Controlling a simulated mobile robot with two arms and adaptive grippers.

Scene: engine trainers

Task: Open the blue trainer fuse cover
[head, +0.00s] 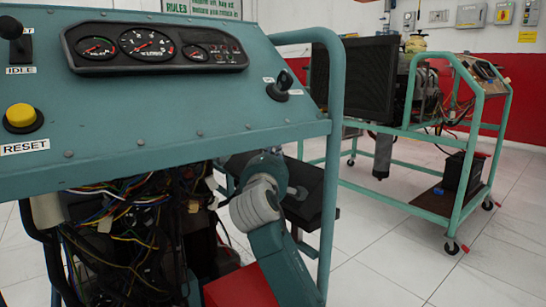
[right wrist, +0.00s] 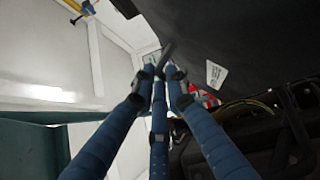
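The blue trainer (head: 190,110) fills the left of the head view, with its gauge panel on top and open wiring below. A black box-like part (head: 307,185) sits under the panel's right end, partly behind my right arm; it may be the fuse cover. In the right wrist view a large dark surface (right wrist: 235,35) with a white label lies at upper right, close to the fingers. My right gripper (right wrist: 159,74) has three blue fingers converging, with tips near each other beside a thin dark piece. Whether they hold it is unclear. My left gripper is out of view.
Loose wires (head: 130,225) hang below the panel. A red block (head: 240,287) stands low beside my right arm. The trainer's tubular frame (head: 333,150) rises just right of the arm. Another green-framed trainer (head: 430,130) stands behind at right, with clear tiled floor between.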

